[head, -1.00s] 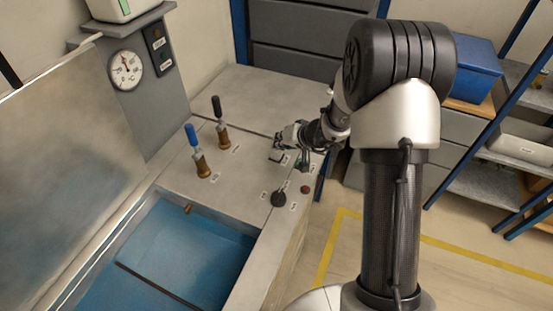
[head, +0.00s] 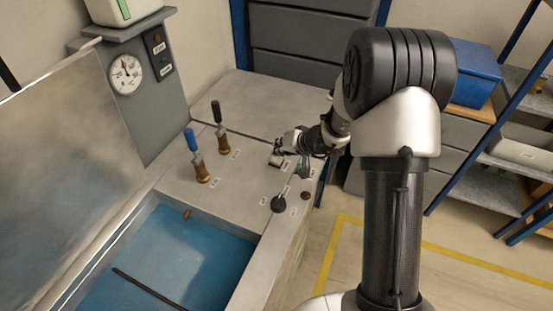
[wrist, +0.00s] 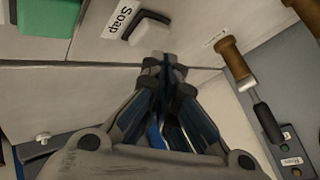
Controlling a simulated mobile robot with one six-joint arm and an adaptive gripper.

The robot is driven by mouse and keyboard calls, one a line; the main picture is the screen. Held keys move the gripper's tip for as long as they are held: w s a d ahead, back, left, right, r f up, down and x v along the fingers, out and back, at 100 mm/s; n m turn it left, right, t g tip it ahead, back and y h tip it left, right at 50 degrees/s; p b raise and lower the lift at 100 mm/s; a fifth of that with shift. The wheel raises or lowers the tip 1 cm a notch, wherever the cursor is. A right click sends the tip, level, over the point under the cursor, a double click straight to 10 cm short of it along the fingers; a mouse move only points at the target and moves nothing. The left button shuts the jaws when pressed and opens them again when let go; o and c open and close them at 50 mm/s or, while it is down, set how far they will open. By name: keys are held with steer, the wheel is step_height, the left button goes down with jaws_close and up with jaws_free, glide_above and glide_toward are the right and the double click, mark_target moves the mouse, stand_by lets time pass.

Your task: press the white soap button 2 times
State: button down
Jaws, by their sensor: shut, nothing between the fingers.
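The white soap button (wrist: 150,28) sits on the grey bench top beside a label reading Soap (wrist: 124,18) in the wrist view. My gripper (wrist: 163,60) is shut and empty. Its fingertips appear just below the button in that picture, close to it; whether they touch it I cannot tell. In the head view my gripper (head: 277,157) is low over the bench's right part, and the button cannot be made out clearly there.
Valves with a blue handle (head: 192,139) and a black handle (head: 217,112) stand left of my gripper. A black knob (head: 278,204) and a red button (head: 306,196) lie nearer. A blue basin (head: 190,255) and gauge (head: 126,74) are at left.

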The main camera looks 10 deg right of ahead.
mark_target(279, 158)
steer(key=shift+f+b, duration=0.9)
steer(key=shift+b, duration=0.95)
stand_by(1.0)
steer(key=shift+r, duration=0.9)
steer(key=shift+r+p, duration=1.45)
steer(key=shift+r, duration=1.1)
step_height(279, 158, up, 4)
steer(key=p, duration=0.8)
steer(key=shift+f, duration=0.2)
